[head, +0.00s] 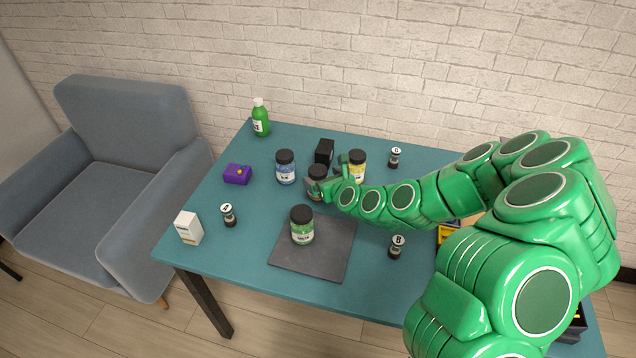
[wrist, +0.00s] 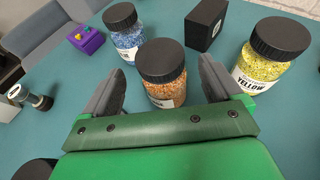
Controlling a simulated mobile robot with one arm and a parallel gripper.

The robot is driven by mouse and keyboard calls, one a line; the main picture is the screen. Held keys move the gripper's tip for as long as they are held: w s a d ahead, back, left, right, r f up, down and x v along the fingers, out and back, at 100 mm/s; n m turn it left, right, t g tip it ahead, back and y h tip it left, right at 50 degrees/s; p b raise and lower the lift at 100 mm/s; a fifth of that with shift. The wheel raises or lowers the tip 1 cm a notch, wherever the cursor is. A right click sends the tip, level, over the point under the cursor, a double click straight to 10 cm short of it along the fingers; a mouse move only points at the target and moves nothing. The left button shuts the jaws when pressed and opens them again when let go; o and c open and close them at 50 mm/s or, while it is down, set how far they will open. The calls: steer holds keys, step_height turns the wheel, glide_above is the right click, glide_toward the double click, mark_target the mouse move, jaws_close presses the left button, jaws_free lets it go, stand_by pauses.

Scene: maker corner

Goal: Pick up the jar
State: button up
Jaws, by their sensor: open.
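Several jars with black lids stand on the teal table (head: 250,232). An orange-filled jar (wrist: 167,93) stands upright between the fingers of my open gripper (wrist: 160,70); I cannot tell whether either finger touches it. In the head view this jar (head: 316,188) is partly hidden by my gripper (head: 325,181). A blue-filled jar (head: 286,171) stands to its left and a yellow-filled jar (head: 358,172) to its right, both slightly farther back. A green-filled jar (head: 302,232) stands on a dark grey mat (head: 325,262) nearer the front.
A black box (head: 324,152) stands just behind the orange jar. A purple block (head: 237,174), a green bottle (head: 261,121), a white box (head: 189,228) and small labelled black-capped vials (head: 396,248) surround the jars. A grey armchair (head: 120,150) stands left.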

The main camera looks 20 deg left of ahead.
steer(key=shift+x, duration=2)
steer(key=shift+r, duration=0.1)
steer(key=c, duration=1.3)
